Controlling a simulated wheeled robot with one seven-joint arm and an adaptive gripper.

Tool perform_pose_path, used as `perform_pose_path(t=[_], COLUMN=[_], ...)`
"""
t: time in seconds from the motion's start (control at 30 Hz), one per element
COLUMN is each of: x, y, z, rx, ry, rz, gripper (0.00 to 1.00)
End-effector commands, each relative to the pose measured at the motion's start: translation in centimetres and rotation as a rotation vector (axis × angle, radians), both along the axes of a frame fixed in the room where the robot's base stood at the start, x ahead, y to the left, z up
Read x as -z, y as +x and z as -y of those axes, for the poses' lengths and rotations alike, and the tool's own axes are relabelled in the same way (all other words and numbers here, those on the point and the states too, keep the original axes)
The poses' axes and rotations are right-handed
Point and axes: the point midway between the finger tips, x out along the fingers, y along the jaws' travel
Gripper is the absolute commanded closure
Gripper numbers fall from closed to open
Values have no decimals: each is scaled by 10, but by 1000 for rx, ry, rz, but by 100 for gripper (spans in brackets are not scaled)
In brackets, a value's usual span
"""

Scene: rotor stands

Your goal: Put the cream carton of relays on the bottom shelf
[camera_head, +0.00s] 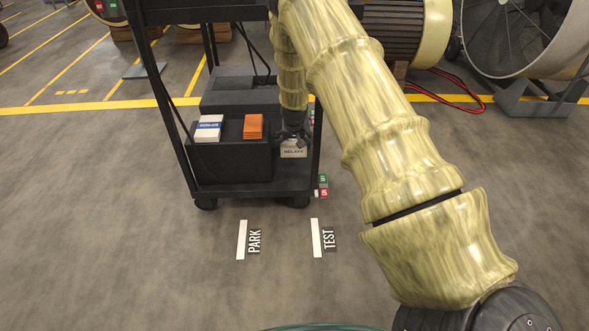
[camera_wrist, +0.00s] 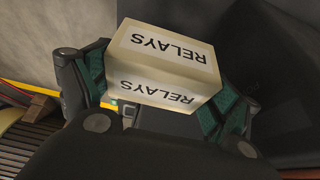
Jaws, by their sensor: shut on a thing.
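The cream carton labelled RELAYS (camera_head: 293,151) is low at the right side of the black cart, over its bottom shelf (camera_head: 258,188). In the wrist view the cream carton (camera_wrist: 165,66) sits between the green pads of my gripper (camera_wrist: 158,97), which is shut on it. My gripper (camera_head: 292,136) reaches down from above in the head view. I cannot tell whether the carton touches the shelf.
A black box (camera_head: 230,165) on the shelf's left bears a white-and-blue carton (camera_head: 208,128) and an orange block (camera_head: 253,127). A cart post (camera_head: 318,125) stands close right of the carton. Floor labels PARK (camera_head: 254,241) and TEST (camera_head: 328,238) lie in front.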

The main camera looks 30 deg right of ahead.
Motion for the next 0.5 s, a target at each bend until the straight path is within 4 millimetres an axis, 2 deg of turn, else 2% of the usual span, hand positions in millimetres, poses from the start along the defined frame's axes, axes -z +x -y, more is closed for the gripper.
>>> perform_pose_path(t=[0.2,0.4,0.5], x=[36,48,60], y=[-1,0,-1], z=[0,0,0], rx=[-1,-1,-2], ry=[0,0,0], rz=[-3,0,-1], gripper=[40,40,40])
